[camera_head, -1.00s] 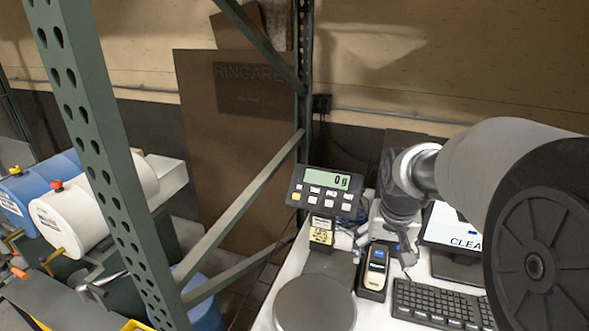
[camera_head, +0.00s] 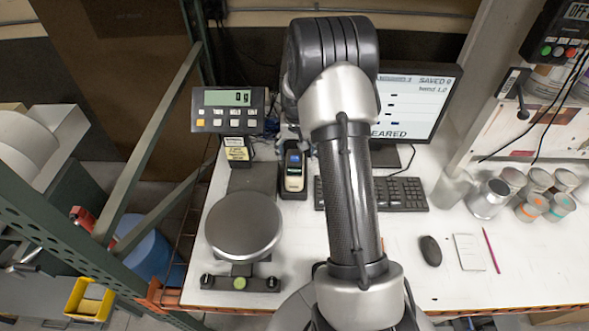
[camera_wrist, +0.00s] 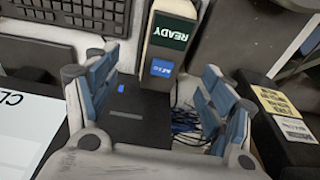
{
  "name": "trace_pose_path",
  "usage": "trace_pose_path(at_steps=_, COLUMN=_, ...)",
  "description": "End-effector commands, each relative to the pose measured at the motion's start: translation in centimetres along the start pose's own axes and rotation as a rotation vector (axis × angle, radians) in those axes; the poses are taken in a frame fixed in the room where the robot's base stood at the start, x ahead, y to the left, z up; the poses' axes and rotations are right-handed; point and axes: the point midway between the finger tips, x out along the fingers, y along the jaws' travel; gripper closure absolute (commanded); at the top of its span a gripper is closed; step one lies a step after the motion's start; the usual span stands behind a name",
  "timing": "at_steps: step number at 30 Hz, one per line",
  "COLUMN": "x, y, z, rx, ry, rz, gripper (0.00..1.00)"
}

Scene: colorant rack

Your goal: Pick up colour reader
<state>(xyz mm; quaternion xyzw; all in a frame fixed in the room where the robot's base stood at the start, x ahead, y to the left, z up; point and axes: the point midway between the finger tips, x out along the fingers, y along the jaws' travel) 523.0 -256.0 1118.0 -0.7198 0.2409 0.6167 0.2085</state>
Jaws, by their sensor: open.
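In the wrist view the colour reader (camera_wrist: 170,35) shows a green "READY" screen and a blue label, upside down. No contact shows. The black holder (camera_wrist: 150,122) fills the space between the fingers.
A scale with a round plate (camera_head: 244,226) and a display (camera_head: 231,110) stands left of the reader. A keyboard (camera_head: 404,193) and monitor (camera_head: 415,103) are to the right. Metal cans (camera_head: 488,199) and a mouse (camera_head: 430,250) are farther right. Loose blue cables (camera_wrist: 190,125) lie near the holder.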

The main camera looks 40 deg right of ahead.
Motion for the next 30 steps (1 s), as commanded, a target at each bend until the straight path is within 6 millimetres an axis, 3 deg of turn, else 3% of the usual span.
trace_pose_path(at_steps=6, x=4.7, y=-0.1, z=0.1, rx=-0.001, ry=-0.002, rz=0.0, gripper=0.25)
trace_pose_path(at_steps=14, x=6.7, y=-0.1, z=0.0, rx=-0.002, ry=0.001, rz=0.0, gripper=0.25)
trace_pose_path(at_steps=24, x=11.2, y=-0.3, z=0.2, rx=-0.002, ry=-0.001, rz=0.0, gripper=0.25)
trace_pose_path(at_steps=30, x=11.6, y=-0.3, z=0.1, rx=-0.002, ry=0.002, rz=-0.001, gripper=0.25)
